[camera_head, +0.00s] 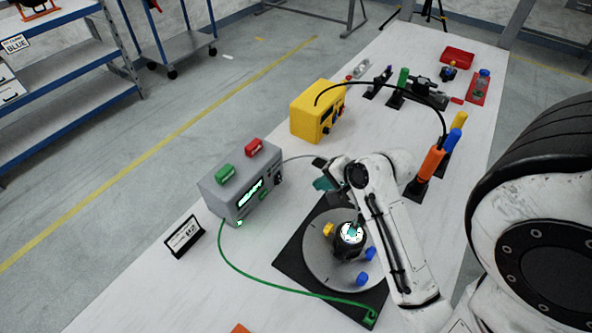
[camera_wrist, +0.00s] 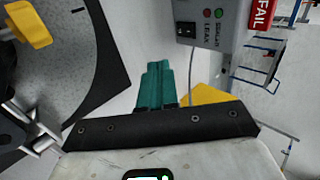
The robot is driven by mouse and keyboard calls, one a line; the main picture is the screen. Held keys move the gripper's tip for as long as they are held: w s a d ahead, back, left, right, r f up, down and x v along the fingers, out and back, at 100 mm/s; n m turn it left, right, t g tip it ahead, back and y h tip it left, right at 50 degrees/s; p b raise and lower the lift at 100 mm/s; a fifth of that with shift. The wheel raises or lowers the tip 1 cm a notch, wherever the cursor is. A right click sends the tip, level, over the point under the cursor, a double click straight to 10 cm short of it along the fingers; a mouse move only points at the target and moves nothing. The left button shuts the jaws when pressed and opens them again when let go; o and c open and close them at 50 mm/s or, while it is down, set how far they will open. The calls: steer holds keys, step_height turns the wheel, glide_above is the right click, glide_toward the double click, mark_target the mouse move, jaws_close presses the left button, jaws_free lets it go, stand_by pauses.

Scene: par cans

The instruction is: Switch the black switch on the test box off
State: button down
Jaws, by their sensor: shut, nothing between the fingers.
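The grey test box (camera_head: 222,197) stands on the white table, with a lit green display on its front. It also shows at the top of the wrist view (camera_wrist: 211,39). There its black switch (camera_wrist: 186,30) sits on the panel, left of the LEAK and CLEAR lamps. I cannot tell the switch's position. My gripper (camera_head: 322,184) is to the right of the box in the head view, apart from it. Its teal fingers (camera_wrist: 155,84) are shut together and empty in the wrist view, below the switch with a gap between.
A round grey turntable plate (camera_head: 318,265) on a black base carries a black fixture (camera_head: 349,240) below my gripper. A green cable (camera_head: 250,272) runs from the box to the base. A yellow box (camera_head: 310,118) stands behind. A small sign (camera_head: 184,237) stands left of the box.

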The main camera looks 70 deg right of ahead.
mark_target(279, 178)
steer(key=shift+d, duration=0.1)
steer(key=shift+f, duration=0.1)
steer(key=x, duration=0.9)
steer(key=shift+w+d+f, duration=0.1)
steer(key=shift+w+f, duration=0.05)
steer(key=shift+w, duration=0.1)
steer(key=w, duration=0.3)
steer(key=shift+d+f+p, duration=0.3)
steer(key=shift+d, duration=0.1)
steer(key=shift+w+d+f, duration=0.1)
steer(key=shift+w+d, duration=0.05)
steer(key=shift+w, duration=0.3)
